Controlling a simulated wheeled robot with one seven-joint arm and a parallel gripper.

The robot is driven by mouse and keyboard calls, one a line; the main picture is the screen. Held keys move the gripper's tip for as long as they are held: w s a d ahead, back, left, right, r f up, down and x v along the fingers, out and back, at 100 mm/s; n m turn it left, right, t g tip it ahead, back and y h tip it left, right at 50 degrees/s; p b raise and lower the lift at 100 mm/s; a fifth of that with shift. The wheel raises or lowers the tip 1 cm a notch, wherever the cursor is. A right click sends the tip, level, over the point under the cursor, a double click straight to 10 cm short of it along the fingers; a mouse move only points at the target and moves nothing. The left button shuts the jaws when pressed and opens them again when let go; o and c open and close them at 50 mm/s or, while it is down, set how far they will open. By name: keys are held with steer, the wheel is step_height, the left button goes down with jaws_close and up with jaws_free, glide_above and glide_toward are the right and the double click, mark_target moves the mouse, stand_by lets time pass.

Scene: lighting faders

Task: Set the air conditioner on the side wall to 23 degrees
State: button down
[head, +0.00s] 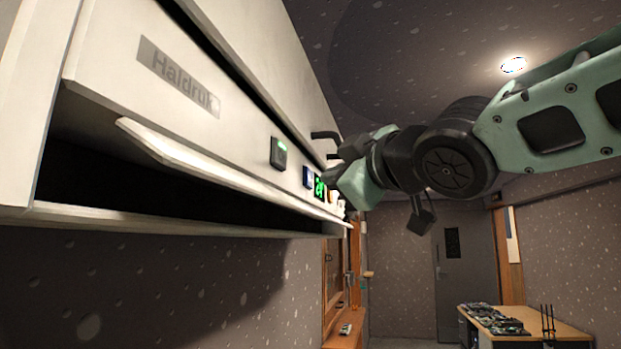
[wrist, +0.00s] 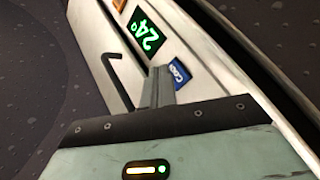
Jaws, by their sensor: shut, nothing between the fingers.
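The white air conditioner (head: 110,75) fills the left of the head view, high on the wall. Its green display (head: 319,188) is partly covered by my gripper there; in the wrist view the display (wrist: 146,34) reads 24°. A blue label (wrist: 180,72) reading something like "Cool" sits beside the display, and an orange part (wrist: 119,5) shows at the top edge. My gripper (head: 331,177) is shut and empty at the front panel near the display. In the wrist view its fingertips (wrist: 158,82) lie just below the display and beside the blue label; contact cannot be told.
A black bent rod (wrist: 118,82) shows left of the fingers. The louver flap (head: 190,165) juts out over the open outlet. A desk with equipment (head: 500,322) stands far off at lower right.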

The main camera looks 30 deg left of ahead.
steer(key=shift+a, duration=0.1)
steer(key=shift+s+a, duration=0.1)
steer(key=shift+a, duration=0.25)
steer(key=shift+s+a+b, duration=0.1)
steer(key=shift+a+b, duration=0.2)
steer(key=shift+b, duration=0.1)
stand_by(0.7)
steer(key=shift+d, duration=0.1)
steer(key=shift+d+p, duration=0.3)
steer(key=shift+d, duration=0.35)
steer(key=shift+w, duration=0.2)
steer(key=d+p, duration=0.1)
steer(key=d, duration=0.1)
steer(key=w+d+p, duration=0.1)
steer(key=d+p, duration=0.1)
steer(key=shift+d, duration=0.4)
